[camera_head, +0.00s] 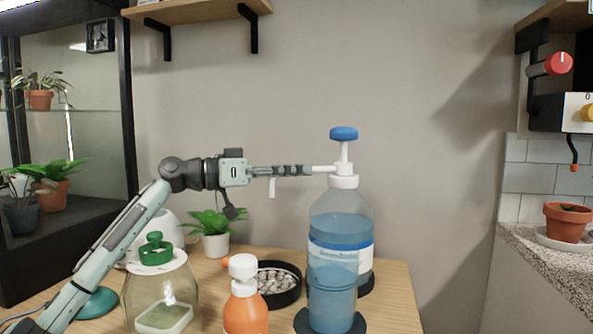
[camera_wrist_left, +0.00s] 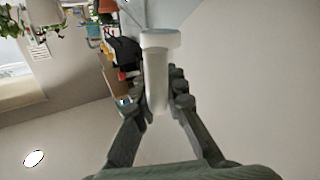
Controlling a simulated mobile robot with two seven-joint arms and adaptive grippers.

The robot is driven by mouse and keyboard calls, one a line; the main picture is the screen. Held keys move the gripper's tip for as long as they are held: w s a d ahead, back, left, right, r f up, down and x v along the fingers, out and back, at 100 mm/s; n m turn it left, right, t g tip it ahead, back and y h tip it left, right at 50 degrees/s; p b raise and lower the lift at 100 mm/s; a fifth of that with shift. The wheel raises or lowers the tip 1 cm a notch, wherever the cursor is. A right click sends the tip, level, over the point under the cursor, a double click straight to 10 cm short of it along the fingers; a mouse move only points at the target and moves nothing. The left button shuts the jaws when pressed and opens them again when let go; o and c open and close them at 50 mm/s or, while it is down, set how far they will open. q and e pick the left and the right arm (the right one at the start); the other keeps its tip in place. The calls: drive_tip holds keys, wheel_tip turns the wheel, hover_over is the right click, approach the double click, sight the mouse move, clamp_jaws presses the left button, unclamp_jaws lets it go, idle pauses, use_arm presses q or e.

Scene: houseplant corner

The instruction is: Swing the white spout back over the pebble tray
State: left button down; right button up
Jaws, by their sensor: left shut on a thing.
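The white spout (camera_head: 322,169) juts left from the pump head on a tall clear bottle (camera_head: 350,205) of blue liquid, under a blue knob (camera_head: 344,133). My left gripper (camera_head: 292,171) comes in level from the left, its fingers shut on the spout. The spout's downturned end (camera_head: 271,188) shows below the fingers. In the left wrist view, the white spout (camera_wrist_left: 156,75) stands between the fingertips (camera_wrist_left: 162,95). The black pebble tray (camera_head: 298,292) sits lower on the table, roughly below that end in the head view; depth alignment is hard to tell. My right gripper is out of view.
An orange bottle with white cap (camera_head: 245,305) stands in front of the tray. A glass jar with green knob (camera_head: 160,295) is at left, under my arm. A potted plant (camera_head: 215,240) stands behind. A clear blue container (camera_head: 332,295) stands before the pump bottle.

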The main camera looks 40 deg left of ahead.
use_arm(q)
drive_tip(key=shift+f, duration=0.15)
drive_tip(key=c, duration=1.6)
unclamp_jaws()
drive_tip(key=shift+w+a, duration=0.1)
drive_tip(key=v, duration=1.2)
